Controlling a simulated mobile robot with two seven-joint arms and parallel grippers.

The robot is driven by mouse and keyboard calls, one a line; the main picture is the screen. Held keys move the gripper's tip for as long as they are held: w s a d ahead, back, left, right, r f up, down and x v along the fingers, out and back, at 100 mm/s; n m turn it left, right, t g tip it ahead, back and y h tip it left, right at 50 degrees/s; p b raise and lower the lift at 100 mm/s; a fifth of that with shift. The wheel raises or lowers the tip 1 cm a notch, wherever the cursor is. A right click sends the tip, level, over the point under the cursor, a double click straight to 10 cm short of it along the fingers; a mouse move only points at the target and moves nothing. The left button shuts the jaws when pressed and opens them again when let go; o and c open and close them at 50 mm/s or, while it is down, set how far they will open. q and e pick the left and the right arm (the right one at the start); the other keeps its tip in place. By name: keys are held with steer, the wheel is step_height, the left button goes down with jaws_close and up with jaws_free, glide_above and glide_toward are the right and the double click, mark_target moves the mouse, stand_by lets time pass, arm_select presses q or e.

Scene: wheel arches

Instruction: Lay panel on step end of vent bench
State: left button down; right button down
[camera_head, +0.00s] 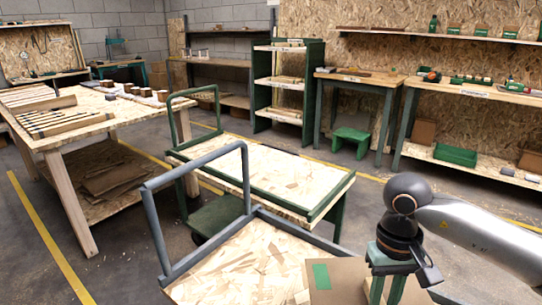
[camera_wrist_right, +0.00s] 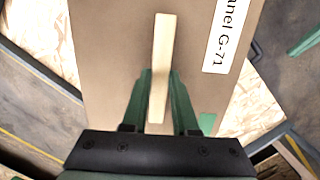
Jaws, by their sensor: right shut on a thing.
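The brown panel (camera_head: 342,282), with a green patch at its corner, is at the bottom of the head view over the near trolley. In the right wrist view the panel (camera_wrist_right: 110,60) carries a white label ending "G-71" and a pale wooden grip strip (camera_wrist_right: 160,70). My right gripper (camera_wrist_right: 158,95) is shut on this strip; it also shows in the head view (camera_head: 388,290). I cannot tell whether the panel touches the trolley. A wooden bench (camera_head: 60,142) at the left bears slatted pieces and small blocks; no label shows that it is the vent bench. My left gripper is out of view.
The near trolley (camera_head: 235,262) has a grey frame and upright handle. A green-framed trolley (camera_head: 262,172) stands just behind it. A green stool (camera_head: 351,141), a shelf rack (camera_head: 314,95) and workbenches (camera_head: 362,78) line the back. Floor is clear left of the trolleys.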

arm_select(q)
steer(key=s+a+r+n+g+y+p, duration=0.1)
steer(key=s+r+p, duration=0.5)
steer(key=p, duration=1.3)
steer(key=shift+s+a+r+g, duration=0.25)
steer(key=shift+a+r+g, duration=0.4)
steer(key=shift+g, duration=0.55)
